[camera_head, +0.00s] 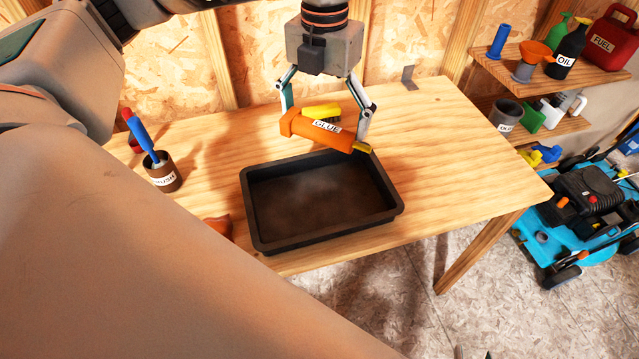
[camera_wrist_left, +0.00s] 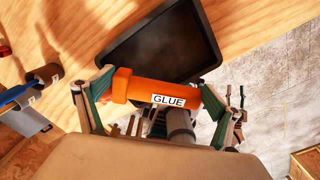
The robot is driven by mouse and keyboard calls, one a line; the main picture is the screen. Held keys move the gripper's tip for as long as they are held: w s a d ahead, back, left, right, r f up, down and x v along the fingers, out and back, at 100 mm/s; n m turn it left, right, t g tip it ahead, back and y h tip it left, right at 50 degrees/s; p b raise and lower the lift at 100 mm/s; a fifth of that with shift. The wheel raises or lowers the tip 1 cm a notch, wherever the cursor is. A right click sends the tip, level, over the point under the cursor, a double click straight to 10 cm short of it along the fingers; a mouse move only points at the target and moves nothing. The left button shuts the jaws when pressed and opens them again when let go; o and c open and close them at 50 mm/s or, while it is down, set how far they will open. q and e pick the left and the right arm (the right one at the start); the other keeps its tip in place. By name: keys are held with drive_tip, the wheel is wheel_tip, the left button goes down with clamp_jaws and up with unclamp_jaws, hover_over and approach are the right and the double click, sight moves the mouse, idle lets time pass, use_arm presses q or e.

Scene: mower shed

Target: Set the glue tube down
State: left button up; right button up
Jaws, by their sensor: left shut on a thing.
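The orange glue tube (camera_head: 305,128) has a white GLUE label and a yellow tip at its right end. My left gripper (camera_head: 325,122) is shut on it, with one finger near each end. The tube is held roughly level above the table, near the far edge of the black tray (camera_head: 250,215). In the left wrist view the glue tube (camera_wrist_left: 135,88) lies across between the fingers, and the tray (camera_wrist_left: 205,75) shows beyond it. The tray looks empty.
The wooden table (camera_head: 460,165) has free room right of the tray. A yellow object (camera_head: 322,110) lies behind the tube. A brown brush cup (camera_head: 165,178) stands left. An orange-brown item (camera_head: 219,226) sits by the tray's left side. Shelves (camera_head: 525,80) and a blue mower (camera_head: 580,235) are right.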

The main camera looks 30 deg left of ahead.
sight(323, 196)
use_arm(q)
wheel_tip(323, 196, down, 20)
drive_tip(key=shift+r, duration=0.25)
idle(0.3)
drive_tip(key=shift+f+b, duration=0.1)
drive_tip(key=shift+b, duration=0.2)
drive_tip(key=o, duration=0.7)
drive_tip(key=shift+f, duration=0.1)
drive_tip(key=shift+o, duration=0.8)
drive_tip(key=shift+r, duration=0.45)
wheel_tip(323, 196, up, 12)
drive_tip(key=shift+f, duration=0.25)
